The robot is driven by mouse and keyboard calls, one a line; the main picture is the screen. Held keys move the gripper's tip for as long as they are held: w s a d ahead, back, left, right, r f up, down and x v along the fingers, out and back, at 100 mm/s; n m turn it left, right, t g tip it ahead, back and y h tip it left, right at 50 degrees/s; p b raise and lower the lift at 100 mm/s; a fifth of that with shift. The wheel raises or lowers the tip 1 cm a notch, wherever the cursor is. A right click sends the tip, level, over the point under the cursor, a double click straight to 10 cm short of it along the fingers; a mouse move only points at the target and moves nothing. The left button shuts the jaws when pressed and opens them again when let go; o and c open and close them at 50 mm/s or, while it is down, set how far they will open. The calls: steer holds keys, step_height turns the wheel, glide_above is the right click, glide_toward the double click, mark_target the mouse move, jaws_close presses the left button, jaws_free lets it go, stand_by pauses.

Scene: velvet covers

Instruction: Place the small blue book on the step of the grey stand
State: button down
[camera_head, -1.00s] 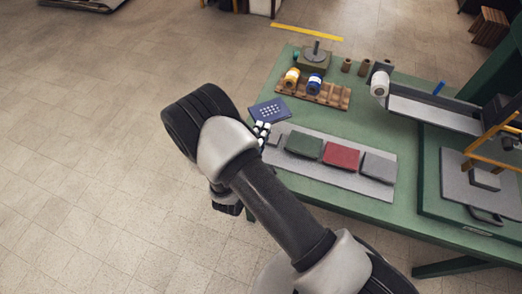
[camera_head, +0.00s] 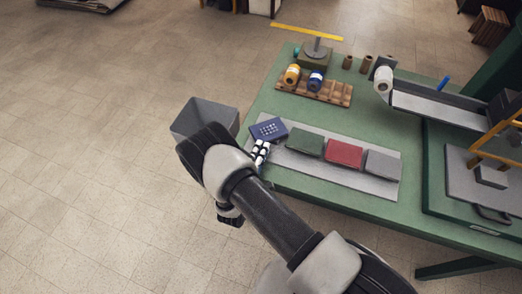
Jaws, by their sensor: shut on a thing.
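The small blue book (camera_head: 269,128), with a pale dotted pattern on its cover, is held at the end of my gripper (camera_head: 264,143). My gripper is shut on its near edge. The book is over the left end of the long, flat grey stand (camera_head: 320,171). A green book (camera_head: 305,142), a red book (camera_head: 344,154) and a grey book (camera_head: 382,164) lie in a row on the stand. The blue book and gripper hide the stand's left end, so I cannot see the step or tell whether the book touches it.
The stand lies on a green table (camera_head: 283,103). A wooden rack (camera_head: 325,93) with yellow and blue spools is behind it. A grey bin (camera_head: 206,116) is left of the table, partly behind my arm. A grey press-like machine (camera_head: 436,107) stands right.

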steer(key=c, duration=1.8)
jaws_free()
steer(key=shift+c, duration=0.2)
steer(key=shift+s, duration=0.1)
